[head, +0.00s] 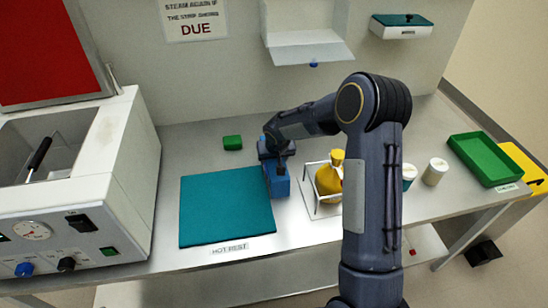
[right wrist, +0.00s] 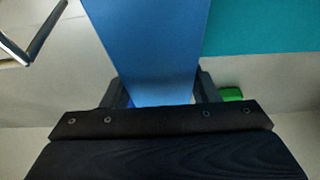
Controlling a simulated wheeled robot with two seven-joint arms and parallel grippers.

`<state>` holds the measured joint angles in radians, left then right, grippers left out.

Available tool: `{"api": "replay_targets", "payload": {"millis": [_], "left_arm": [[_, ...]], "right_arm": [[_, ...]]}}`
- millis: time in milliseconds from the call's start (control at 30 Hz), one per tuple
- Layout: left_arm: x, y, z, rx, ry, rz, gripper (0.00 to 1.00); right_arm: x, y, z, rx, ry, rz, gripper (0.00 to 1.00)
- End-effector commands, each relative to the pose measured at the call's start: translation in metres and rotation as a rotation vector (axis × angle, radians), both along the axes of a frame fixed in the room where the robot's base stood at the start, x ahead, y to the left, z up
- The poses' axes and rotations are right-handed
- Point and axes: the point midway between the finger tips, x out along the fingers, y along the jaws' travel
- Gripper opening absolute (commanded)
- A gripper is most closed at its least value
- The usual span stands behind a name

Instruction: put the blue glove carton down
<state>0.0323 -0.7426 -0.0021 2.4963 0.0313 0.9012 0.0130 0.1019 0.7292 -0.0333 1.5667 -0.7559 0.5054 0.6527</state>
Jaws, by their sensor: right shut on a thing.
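The blue glove carton (head: 279,181) is at the right edge of the teal mat (head: 225,205) labelled HOT REST. My right gripper (head: 273,153) is shut on its far, upper end. In the right wrist view the carton (right wrist: 150,50) fills the space between the two fingers (right wrist: 162,90), with the teal mat (right wrist: 265,25) beside it. I cannot tell whether the carton's underside touches the bench. My left gripper is not in view.
A wire rack (head: 309,195) with a yellow bottle (head: 328,180) stands close right of the carton. A green block (head: 232,142) lies behind the mat. White jars (head: 435,172) and a green tray (head: 484,158) are farther right. A white steriliser-like machine (head: 75,180) stands left. The mat is clear.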

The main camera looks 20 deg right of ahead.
Motion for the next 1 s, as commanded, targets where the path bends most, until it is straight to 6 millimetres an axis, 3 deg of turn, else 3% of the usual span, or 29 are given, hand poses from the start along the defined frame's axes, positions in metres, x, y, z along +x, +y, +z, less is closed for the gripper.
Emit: {"api": "replay_targets", "payload": {"millis": [300,333,500,867,1000], "left_arm": [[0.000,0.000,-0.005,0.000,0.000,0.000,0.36],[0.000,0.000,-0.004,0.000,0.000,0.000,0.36],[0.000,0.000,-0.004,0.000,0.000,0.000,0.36],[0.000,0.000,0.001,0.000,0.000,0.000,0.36],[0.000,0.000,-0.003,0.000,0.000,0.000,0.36]], "right_arm": [[0.001,0.000,-0.002,0.000,-0.004,-0.001,0.18],[0.000,0.000,-0.002,0.000,-0.002,-0.001,0.57],[0.000,0.000,-0.001,0.000,-0.001,-0.001,0.76],[0.000,0.000,0.005,0.000,-0.003,-0.001,0.76],[-0.008,0.002,0.025,0.000,-0.007,-0.001,0.76]]}}
